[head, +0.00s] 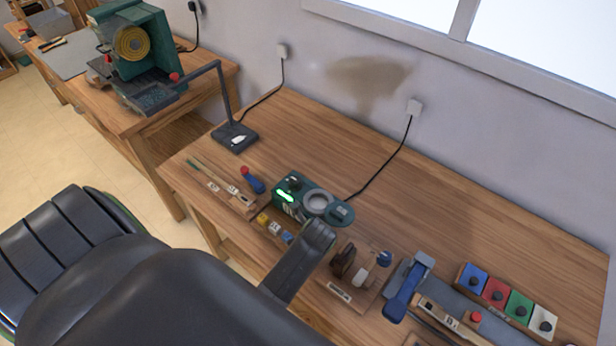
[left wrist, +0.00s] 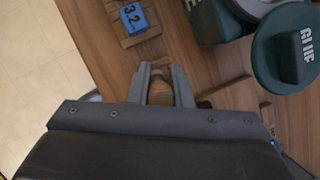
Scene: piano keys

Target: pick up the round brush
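My left arm comes in from the left in the head view, and its end hangs over the bench beside the brush rack; its fingers are hidden there. In the left wrist view my left gripper (left wrist: 161,76) has its two fingers apart, one on each side of a rounded light-brown wooden piece (left wrist: 160,92). It may be the round brush; I cannot tell whether the fingers touch it. In the head view a dark brown brush-like piece (head: 343,261) and a pale-handled one (head: 364,276) stand on a wooden rack (head: 338,291). My right gripper is not in view.
A green glue pot (head: 292,203) stands behind my left arm's end; its lid (left wrist: 290,45) is close in the wrist view. A blue block marked 3.2 (left wrist: 133,18) lies nearby. A blue-handled tool (head: 403,292) is to the right. The bench's back is clear.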

